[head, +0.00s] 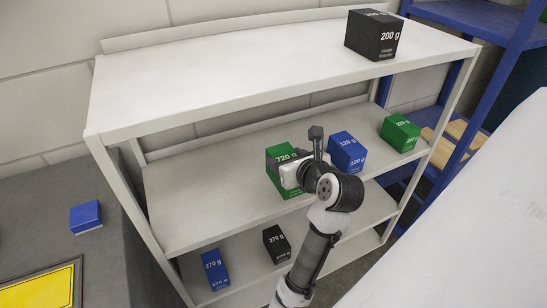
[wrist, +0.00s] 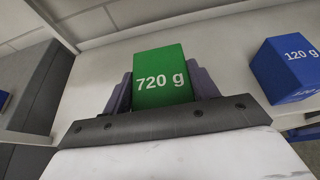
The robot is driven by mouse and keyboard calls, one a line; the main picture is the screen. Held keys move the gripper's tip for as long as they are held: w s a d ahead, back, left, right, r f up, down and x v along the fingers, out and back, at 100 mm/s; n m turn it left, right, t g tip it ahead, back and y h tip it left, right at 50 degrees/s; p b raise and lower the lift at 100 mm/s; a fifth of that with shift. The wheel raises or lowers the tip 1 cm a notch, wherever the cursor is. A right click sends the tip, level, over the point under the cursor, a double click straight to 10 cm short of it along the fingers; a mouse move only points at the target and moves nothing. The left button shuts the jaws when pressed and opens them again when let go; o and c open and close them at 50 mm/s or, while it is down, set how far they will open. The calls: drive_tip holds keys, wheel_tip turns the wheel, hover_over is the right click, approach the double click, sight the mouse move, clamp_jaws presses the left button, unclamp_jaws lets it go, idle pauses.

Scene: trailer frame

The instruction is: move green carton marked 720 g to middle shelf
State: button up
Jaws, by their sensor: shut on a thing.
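The green carton marked 720 g (head: 281,158) is at the middle shelf (head: 205,195) of a white shelf unit. In the wrist view the carton (wrist: 162,78) stands upright between the two fingers of my gripper (wrist: 163,90), which is shut on it. In the head view my gripper (head: 292,175) hides the carton's lower right part. I cannot tell whether its base touches the shelf board.
A blue carton (head: 346,152), marked 120 g in the wrist view (wrist: 288,68), stands close to the right. A smaller green carton (head: 399,133) is farther right. A black 200 g carton (head: 373,35) is on top. Blue (head: 215,269) and black (head: 276,244) 270 g cartons stand below.

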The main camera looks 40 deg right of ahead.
sight(277, 146)
drive_tip(key=x, duration=0.2)
drive_tip(key=r+x, duration=0.1)
drive_tip(key=x, duration=0.2)
drive_tip(key=p+x, duration=0.1)
drive_tip(key=x, duration=0.1)
drive_tip(key=shift+w+d+r, duration=0.2)
drive_tip(key=shift+w+r, duration=0.05)
drive_tip(key=shift+w, duration=0.25)
wheel_tip(277, 146, down, 5)
drive_tip(key=shift+w+f+p, duration=0.2)
drive_tip(key=shift+f+p, duration=0.05)
drive_tip(key=shift+p, duration=0.1)
drive_tip(key=o, duration=1.5)
drive_tip(key=shift+f, duration=0.2)
drive_tip(key=shift+o, duration=0.2)
